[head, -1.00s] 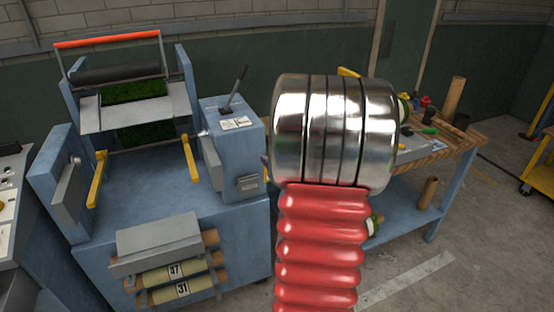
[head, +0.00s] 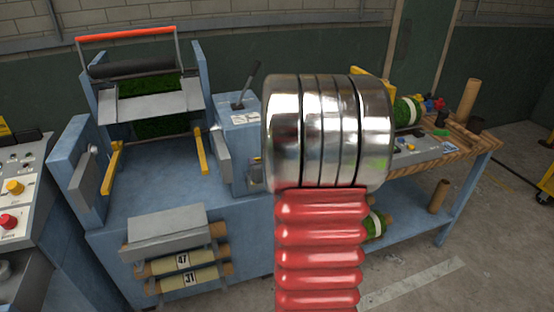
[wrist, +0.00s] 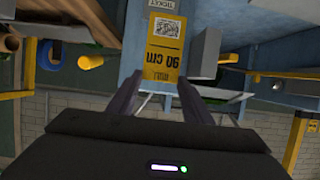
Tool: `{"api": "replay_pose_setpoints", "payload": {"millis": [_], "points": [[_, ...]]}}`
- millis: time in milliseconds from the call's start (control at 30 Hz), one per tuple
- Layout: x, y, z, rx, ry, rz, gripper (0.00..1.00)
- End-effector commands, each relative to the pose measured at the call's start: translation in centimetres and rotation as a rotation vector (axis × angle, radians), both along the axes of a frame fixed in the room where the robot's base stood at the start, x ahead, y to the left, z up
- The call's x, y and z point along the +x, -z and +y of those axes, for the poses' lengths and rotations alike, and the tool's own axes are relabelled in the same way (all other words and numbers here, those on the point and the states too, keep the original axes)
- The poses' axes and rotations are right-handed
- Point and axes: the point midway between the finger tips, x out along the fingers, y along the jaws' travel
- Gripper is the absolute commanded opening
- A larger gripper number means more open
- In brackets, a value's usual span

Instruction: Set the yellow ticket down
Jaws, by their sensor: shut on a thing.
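The yellow ticket (wrist: 163,58) shows in the wrist view, with a white printed part above its yellow part. It reads "90 cm" and "TICKET", upside down in the picture. My gripper (wrist: 158,88) is shut on its near end, a dark finger on each side. The ticket is held out past the fingertips, in front of blue surfaces; I cannot tell its height above them. In the head view my arm's metal joint and red bellows fill the middle, and neither the gripper nor the ticket can be made out.
A blue machine (head: 180,190) with a turf roller stands at left, with labelled rolls (head: 185,270) on its front rack. A control console (head: 22,190) is at the far left. A wooden-topped workbench (head: 470,148) with a green roll (head: 405,112) stands at right. Floor (head: 475,275) is open at lower right.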

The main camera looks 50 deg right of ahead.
Motion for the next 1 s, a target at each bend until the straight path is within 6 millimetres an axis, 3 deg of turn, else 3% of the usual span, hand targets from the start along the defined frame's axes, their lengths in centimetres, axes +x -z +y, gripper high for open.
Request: {"api": "replay_pose_setpoints", "payload": {"millis": [200, 500, 1000], "points": [[4.1, 0.7, 6.1, 0.003, -0.062, -0.001, 0.15], [8.4, 1.6, 15.1, 0.005, -0.161, 0.001, 0.15], [12.4, 2.9, 31.9, 0.002, -0.373, 0.010, 0.15]]}}
